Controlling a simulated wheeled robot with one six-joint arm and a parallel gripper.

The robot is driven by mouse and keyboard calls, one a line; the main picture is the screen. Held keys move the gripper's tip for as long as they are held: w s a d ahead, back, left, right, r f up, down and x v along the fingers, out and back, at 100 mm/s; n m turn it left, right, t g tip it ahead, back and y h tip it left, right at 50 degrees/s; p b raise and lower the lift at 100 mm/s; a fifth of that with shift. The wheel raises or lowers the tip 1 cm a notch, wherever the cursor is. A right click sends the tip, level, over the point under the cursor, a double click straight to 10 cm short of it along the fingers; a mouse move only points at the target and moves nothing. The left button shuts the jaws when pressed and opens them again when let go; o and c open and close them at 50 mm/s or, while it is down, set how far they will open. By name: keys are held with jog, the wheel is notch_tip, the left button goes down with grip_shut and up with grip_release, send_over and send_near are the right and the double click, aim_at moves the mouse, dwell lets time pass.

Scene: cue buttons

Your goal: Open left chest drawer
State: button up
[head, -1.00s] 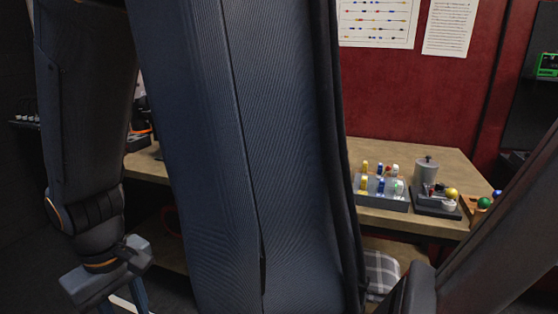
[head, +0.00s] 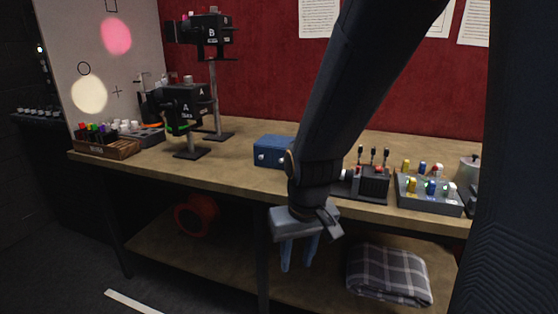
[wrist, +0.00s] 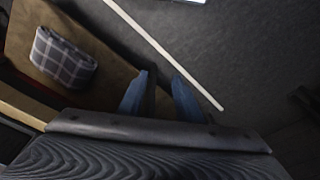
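A small blue chest (head: 268,147) with pale round knobs on its front stands on the wooden table, near the middle of the head view. My forearm hides its right part, so I cannot see the whole front. No drawer visibly stands out. My gripper (head: 297,264) hangs fingers down in front of the table edge, lower than the chest and apart from it. Its two blue fingers are spread with nothing between them, as the wrist view (wrist: 162,82) also shows. The chest is not in the wrist view.
Black levers (head: 373,180) and a grey button box (head: 430,192) stand right of my arm. Lamps on stands (head: 186,105) and a wooden rack (head: 106,145) are at left. A plaid cloth (head: 388,275) and a red reel (head: 196,214) lie on the lower shelf.

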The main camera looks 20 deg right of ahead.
jog(key=w+a+r+m+t, duration=0.15)
jog(key=w+t, duration=0.25)
jog(key=w, duration=0.9)
jog(key=w+a+t, duration=0.3)
jog(key=w+t, duration=0.1)
jog(key=w, duration=0.8)
jog(key=m+t+h, duration=0.4)
jog(key=h, duration=0.2)
send_near(260, 158)
jog(key=shift+n, duration=0.25)
jog(key=a+f, duration=0.1)
jog(key=w+a+f, duration=0.1)
jog(key=a+f, duration=0.1)
jog(key=shift+b, duration=0.3)
jog(key=shift+w+d+r+m+t+h, duration=0.15)
jog(key=shift+m+t+h, duration=0.25)
jog(key=shift+h, duration=0.5)
jog(key=h, duration=0.1)
jog(key=m+h, duration=0.1)
jog(key=h, duration=0.1)
jog(key=shift+d, duration=0.25)
jog(key=p+x, duration=0.1)
jog(key=x, duration=0.6)
jog(key=shift+d+r, duration=0.1)
jog(key=shift+d, duration=0.1)
grip_shut()
